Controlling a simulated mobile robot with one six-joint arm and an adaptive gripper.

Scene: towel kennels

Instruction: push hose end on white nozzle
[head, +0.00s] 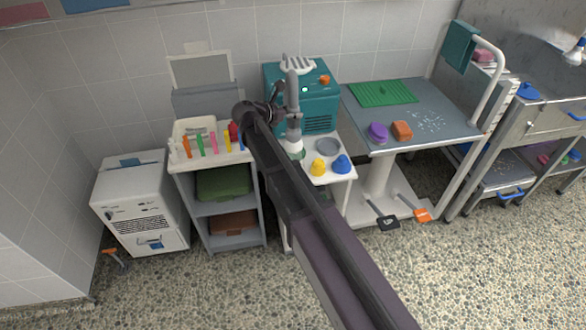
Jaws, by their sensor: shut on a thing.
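The white nozzle (298,153) stands on the white table top, mostly hidden behind my gripper and arm. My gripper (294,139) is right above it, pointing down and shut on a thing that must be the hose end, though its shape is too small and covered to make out. I cannot tell whether the hose end touches the nozzle or is apart from it. A yellow nozzle (318,167) and a blue nozzle (341,164) stand to the right of the white one.
A teal machine (318,112) with an orange knob stands behind my gripper. A grey dish (327,146) lies near the nozzles. A shelf unit (231,219) with coloured bottles on top is to the left. A grey table (432,112) with a purple and an orange object is to the right.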

